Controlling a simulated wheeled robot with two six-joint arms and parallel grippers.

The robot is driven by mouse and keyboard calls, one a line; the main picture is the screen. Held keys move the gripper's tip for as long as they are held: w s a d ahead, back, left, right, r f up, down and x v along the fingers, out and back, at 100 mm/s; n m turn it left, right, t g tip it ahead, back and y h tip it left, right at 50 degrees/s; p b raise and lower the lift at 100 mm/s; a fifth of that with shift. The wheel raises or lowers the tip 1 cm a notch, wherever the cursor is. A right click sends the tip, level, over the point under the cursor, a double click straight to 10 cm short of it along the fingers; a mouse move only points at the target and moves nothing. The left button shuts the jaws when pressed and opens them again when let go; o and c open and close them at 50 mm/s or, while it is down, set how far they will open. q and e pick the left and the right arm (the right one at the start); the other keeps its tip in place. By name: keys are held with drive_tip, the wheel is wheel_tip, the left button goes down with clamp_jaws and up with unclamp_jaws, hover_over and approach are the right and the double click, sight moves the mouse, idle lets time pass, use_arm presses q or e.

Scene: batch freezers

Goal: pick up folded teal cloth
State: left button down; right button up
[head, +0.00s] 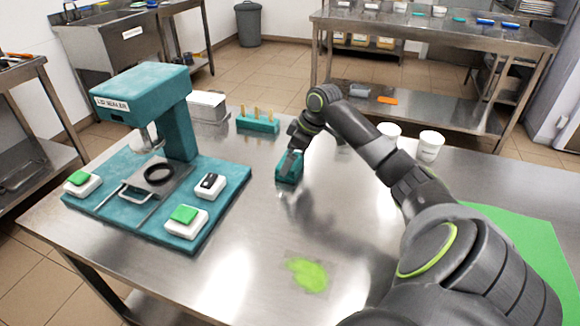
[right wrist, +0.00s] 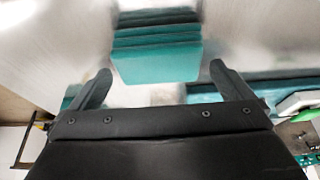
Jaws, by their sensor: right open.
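The folded teal cloth (head: 289,174) stands on the steel table in the middle of the head view, partly hidden by my right gripper (head: 292,156). In the right wrist view the cloth (right wrist: 156,60) shows as several stacked teal folds. My right gripper (right wrist: 160,72) is open. Its two fingers are spread wide to the left and right of the cloth's near edge, with a gap on both sides. Nothing is held. My left gripper is not in view.
A teal lid sealer (head: 145,85) on a teal base stands at the left. A teal rack (head: 258,124) is behind the cloth. White tubs (head: 430,147) and a green mat (head: 535,240) are at the right. A green smear (head: 307,274) lies on the table in front.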

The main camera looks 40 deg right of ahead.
drive_tip(key=shift+x, duration=1.55)
drive_tip(key=c, duration=0.7)
wheel_tip(320, 180, up, 10)
drive_tip(key=shift+r, duration=0.1)
drive_tip(key=o, duration=0.4)
drive_tip(key=shift+s, duration=0.1)
drive_tip(key=c, duration=0.3)
